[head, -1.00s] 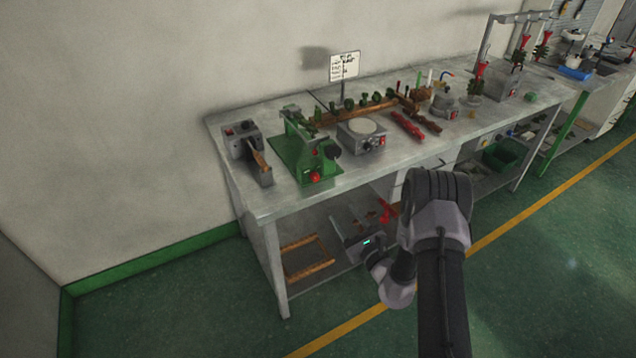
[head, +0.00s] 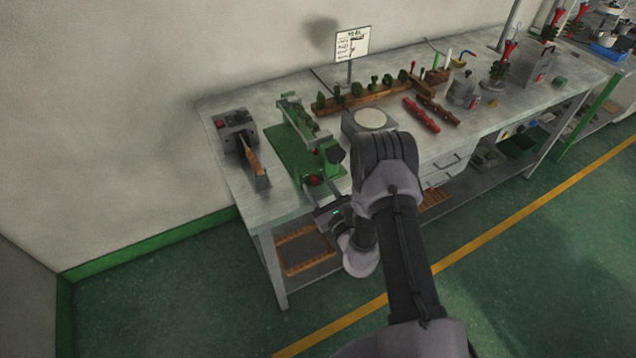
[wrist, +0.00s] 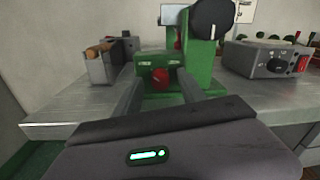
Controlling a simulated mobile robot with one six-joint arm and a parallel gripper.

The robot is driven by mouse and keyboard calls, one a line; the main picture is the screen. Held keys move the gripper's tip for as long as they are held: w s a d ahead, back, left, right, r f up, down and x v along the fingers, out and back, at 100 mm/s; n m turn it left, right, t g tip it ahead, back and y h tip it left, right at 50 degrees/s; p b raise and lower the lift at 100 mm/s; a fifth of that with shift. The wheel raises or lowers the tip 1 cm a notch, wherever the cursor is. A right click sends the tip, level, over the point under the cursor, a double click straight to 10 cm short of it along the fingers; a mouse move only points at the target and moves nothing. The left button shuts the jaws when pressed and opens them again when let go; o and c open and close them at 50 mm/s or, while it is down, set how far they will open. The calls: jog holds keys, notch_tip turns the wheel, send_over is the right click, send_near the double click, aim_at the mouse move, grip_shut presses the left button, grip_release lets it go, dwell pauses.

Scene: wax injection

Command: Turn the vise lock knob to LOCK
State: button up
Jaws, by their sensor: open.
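The green vise-like machine (head: 292,150) stands near the left end of the bench. In the wrist view its green body (wrist: 203,62) is straight ahead, with a black round knob (wrist: 212,18) at the upper right. A red knob (wrist: 160,77) sits low on its front, under small markings I cannot read. The red knob also shows in the head view (head: 314,180). My gripper (wrist: 158,80) is open, its two fingers on either side of the red knob in the picture. Contact cannot be told. In the head view my arm partly covers the gripper.
A grey device with a wooden handle (head: 240,145) stands left of the machine. A grey box with a round plate (head: 369,121) stands right of it. Red moulds (head: 421,115) and a sign (head: 351,46) are farther along. The bench edge lies below my gripper.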

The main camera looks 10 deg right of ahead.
jog(key=shift+c, duration=0.5)
grip_shut()
jog(key=shift+m, duration=0.3)
jog(key=m, duration=0.4)
jog(key=shift+d+r+p, duration=0.1)
jog(key=shift+r+p, duration=0.05)
jog(key=shift+p, duration=0.2)
jog(key=m, duration=0.4)
jog(key=shift+m+p, duration=0.3)
jog(key=shift+m, duration=0.1)
jog(key=m, duration=0.4)
jog(key=shift+d+g, duration=0.1)
jog(key=shift+g, duration=0.2)
jog(key=shift+w+m+y+p, duration=0.1)
jog(key=shift+m+y+p, duration=0.3)
jog(key=shift+m, duration=1.8)
